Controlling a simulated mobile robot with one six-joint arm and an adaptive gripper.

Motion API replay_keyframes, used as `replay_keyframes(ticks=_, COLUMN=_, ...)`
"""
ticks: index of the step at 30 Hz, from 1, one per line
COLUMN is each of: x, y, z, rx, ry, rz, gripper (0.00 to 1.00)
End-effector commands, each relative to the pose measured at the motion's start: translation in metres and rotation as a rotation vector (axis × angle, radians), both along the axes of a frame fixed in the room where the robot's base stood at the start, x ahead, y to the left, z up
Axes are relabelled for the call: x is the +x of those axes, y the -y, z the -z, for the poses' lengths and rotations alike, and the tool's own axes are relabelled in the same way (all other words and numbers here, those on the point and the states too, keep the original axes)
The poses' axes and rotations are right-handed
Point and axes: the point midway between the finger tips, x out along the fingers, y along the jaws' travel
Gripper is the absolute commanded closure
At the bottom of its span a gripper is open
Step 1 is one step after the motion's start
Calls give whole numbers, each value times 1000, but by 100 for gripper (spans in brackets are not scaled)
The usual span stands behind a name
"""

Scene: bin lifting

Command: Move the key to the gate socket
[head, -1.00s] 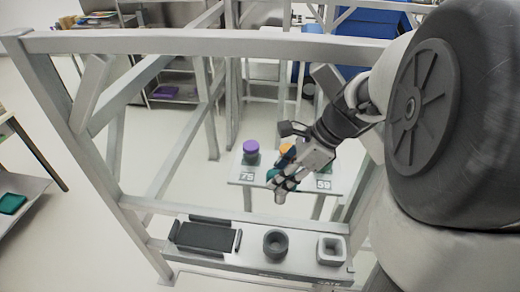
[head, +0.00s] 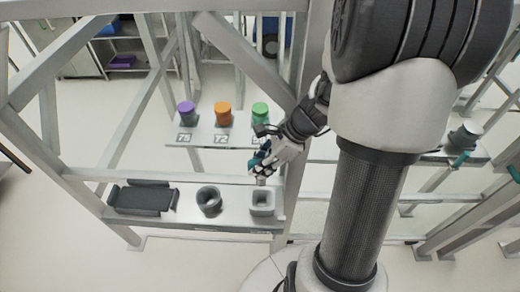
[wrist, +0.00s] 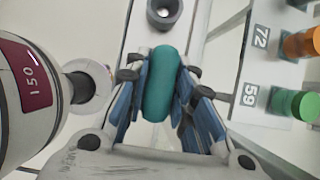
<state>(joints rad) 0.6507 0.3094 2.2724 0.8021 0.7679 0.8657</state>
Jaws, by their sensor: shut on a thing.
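The key, with a rounded teal handle (wrist: 160,85), is held between the blue-padded fingers of my gripper (wrist: 160,100) in the wrist view. In the head view the teal handle (head: 253,158) shows beside my gripper (head: 261,168), and a small grey end points down below it. My gripper is shut on the key, just above the square grey socket (head: 262,209) at the right of the front shelf. A round grey socket (head: 209,207) stands left of it. The gate label cannot be read now. Whether the key's end touches the square socket cannot be told.
The front shelf (head: 235,208) also bears a dark flat tray (head: 142,199) at its left. Behind it, a shelf holds purple (head: 186,112), orange (head: 223,114) and green (head: 260,112) knobs with number labels. Grey frame bars (head: 65,100) surround the shelves.

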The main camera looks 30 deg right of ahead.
Motion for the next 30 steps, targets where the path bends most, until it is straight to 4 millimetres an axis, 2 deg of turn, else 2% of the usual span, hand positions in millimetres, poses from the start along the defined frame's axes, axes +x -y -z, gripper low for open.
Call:
replay_keyframes(ticks=11, x=-1, y=0, z=19, rx=-2, ry=-3, rz=0, gripper=100)
replay_keyframes(ticks=30, x=-1, y=0, z=79, rx=-1, ry=-3, rz=1, gripper=100)
